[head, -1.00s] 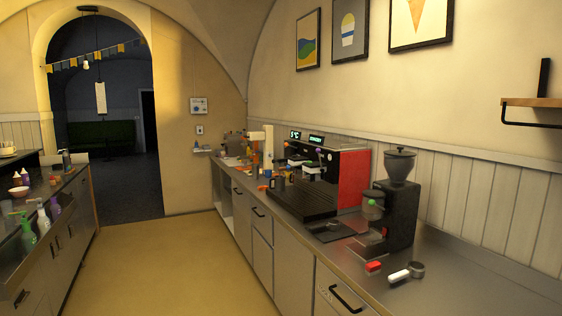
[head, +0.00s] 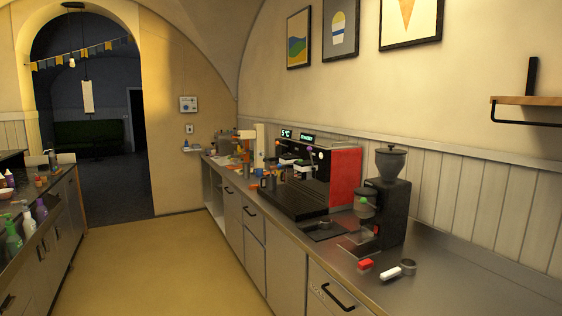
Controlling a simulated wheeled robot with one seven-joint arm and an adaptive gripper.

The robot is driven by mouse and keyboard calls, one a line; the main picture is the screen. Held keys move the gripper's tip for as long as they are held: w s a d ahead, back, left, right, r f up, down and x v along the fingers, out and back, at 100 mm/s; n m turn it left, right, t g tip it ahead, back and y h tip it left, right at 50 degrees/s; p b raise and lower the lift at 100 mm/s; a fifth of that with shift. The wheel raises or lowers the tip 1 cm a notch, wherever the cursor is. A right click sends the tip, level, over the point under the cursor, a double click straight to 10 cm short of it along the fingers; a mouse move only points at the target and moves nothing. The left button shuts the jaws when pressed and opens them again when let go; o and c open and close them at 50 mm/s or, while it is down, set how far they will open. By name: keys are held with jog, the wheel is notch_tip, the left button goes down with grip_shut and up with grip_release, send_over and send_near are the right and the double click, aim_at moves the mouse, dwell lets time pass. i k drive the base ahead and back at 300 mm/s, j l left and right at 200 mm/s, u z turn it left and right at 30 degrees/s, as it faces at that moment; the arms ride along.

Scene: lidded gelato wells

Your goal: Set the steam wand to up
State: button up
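The espresso machine (head: 338,178) stands on the right-hand counter, against the wall. It has a red side panel, a dark front, and small lit displays on top. A small purple knob (head: 309,149) shows at its upper front. The steam wand is too small at this distance to pick out, so I cannot tell whether it is up or down. My gripper is not in view.
A black coffee grinder (head: 391,210) stands nearer on the right counter (head: 440,262). A red-handled item (head: 365,266) and a white-handled portafilter (head: 398,271) lie in front of it. Bottles stand on the left counter. The yellow floor (head: 180,262) between the counters is clear.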

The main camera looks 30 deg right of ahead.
aim_at(275, 159)
jog(key=i+z, duration=0.35)
jog(key=i, duration=2.65)
jog(key=i+z, duration=0.1)
jog(key=i, duration=0.4)
jog(key=i+j+z, duration=0.15)
jog(key=i, duration=0.35)
jog(key=i+j+z, duration=0.1)
jog(key=i, duration=0.4)
